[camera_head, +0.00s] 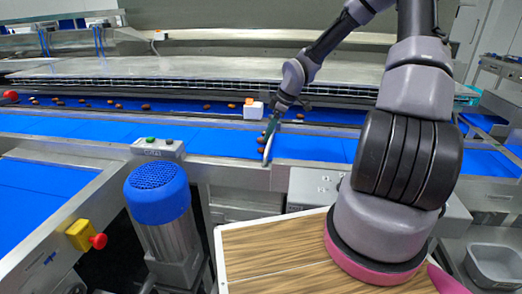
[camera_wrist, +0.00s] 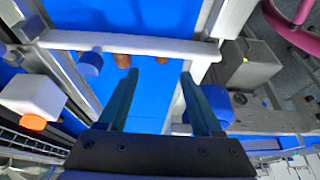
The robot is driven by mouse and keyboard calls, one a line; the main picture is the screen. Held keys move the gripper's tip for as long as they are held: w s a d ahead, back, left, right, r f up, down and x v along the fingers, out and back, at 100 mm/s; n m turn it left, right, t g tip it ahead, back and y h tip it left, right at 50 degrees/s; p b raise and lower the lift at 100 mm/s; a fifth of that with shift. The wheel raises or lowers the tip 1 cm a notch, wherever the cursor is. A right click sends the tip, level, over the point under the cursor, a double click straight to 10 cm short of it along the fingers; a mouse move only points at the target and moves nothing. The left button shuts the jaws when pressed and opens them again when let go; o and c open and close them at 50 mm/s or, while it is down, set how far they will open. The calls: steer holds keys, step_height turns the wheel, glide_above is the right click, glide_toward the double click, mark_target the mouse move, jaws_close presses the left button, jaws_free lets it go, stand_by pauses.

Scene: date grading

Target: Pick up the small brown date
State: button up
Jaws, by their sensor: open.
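Small brown dates lie on the blue belts. In the wrist view, one brown date (camera_wrist: 122,60) sits just beyond the left fingertip, and a smaller one (camera_wrist: 161,59) is partly hidden by a pale rail, roughly ahead of the gap between the fingers. My gripper (camera_wrist: 158,76) is open, with nothing between its fingers. In the head view, my gripper (camera_head: 268,138) is low over the near blue belt, beside a brown date (camera_head: 261,153). Which of these is the task's date, I cannot tell.
Several dates, such as this one (camera_head: 146,107), lie along the far belt. A white box (camera_head: 253,112) stands left of my gripper. A pale rail (camera_wrist: 140,45) crosses ahead of the fingers. A blue-capped motor (camera_head: 157,190) stands in front; the near belt (camera_head: 70,127) is clear at left.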

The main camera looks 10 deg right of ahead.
mark_target(262, 150)
steer(key=x, duration=0.7)
steer(key=shift+s, duration=0.2)
steer(key=shift+r, duration=0.1)
steer(key=c, duration=0.9)
